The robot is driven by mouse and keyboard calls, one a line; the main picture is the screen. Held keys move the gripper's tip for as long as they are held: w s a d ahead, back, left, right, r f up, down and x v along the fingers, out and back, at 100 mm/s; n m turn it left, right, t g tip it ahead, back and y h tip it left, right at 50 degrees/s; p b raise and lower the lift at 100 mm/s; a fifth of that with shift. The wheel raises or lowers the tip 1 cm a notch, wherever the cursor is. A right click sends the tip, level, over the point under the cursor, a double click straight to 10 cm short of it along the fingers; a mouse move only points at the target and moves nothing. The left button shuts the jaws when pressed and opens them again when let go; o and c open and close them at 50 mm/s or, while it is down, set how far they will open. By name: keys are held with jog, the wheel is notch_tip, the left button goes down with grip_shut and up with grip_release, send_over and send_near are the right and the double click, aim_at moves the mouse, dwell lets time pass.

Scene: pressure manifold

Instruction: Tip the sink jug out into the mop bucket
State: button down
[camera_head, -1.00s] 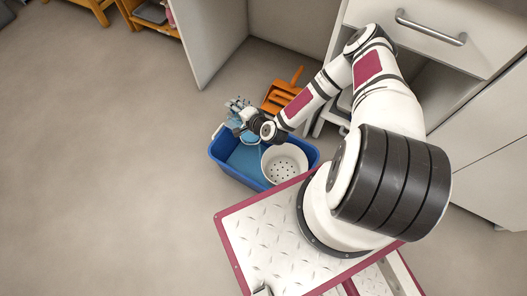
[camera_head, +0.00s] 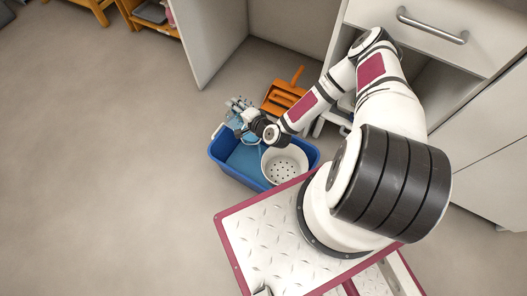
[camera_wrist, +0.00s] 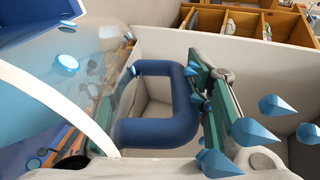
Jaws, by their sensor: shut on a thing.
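The jug is clear with a thick blue handle (camera_wrist: 160,137); its see-through body (camera_wrist: 105,75) fills the left of the wrist view. My gripper (camera_wrist: 165,100) is shut on the handle, with a green-padded finger beside it. Pale blue faceted drops (camera_wrist: 275,106) show around the gripper and within the jug's outline. In the head view my gripper (camera_head: 241,118) is over the far left part of the blue mop bucket (camera_head: 232,172). The jug is small there and partly hidden by the gripper, so its exact tilt is unclear. Light blue shows in the bucket's left part.
A white perforated basket (camera_head: 284,165) sits in the bucket's right part. An orange dustpan (camera_head: 284,96) lies behind the bucket, near the cabinet's open bay. A cabinet panel (camera_head: 219,40) stands behind on the left. The floor (camera_head: 100,170) at left is clear.

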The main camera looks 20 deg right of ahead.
jog(key=shift+s+d+r+t+b, duration=0.1)
jog(key=shift+s+r+t+b, duration=0.25)
jog(key=shift+r+t+b, duration=0.1)
dwell(0.6)
jog(key=shift+s+d+r+t+y+b, duration=0.15)
jog(key=shift+s+r+t+b, duration=0.15)
jog(key=shift+s, duration=0.25)
jog(key=shift+s+d+r+t+y+b, duration=0.1)
jog(key=shift+s+d+r+t+b, duration=0.1)
jog(key=shift+s+b, duration=0.25)
jog(key=shift+s+d+r+t+y+b, duration=0.15)
jog(key=shift+s+r+t+b, duration=0.1)
jog(key=shift+s, duration=0.35)
jog(key=shift+s+d+r+t+b, duration=0.2)
jog(key=shift+s+r+t+b, duration=0.45)
jog(key=shift+b, duration=0.55)
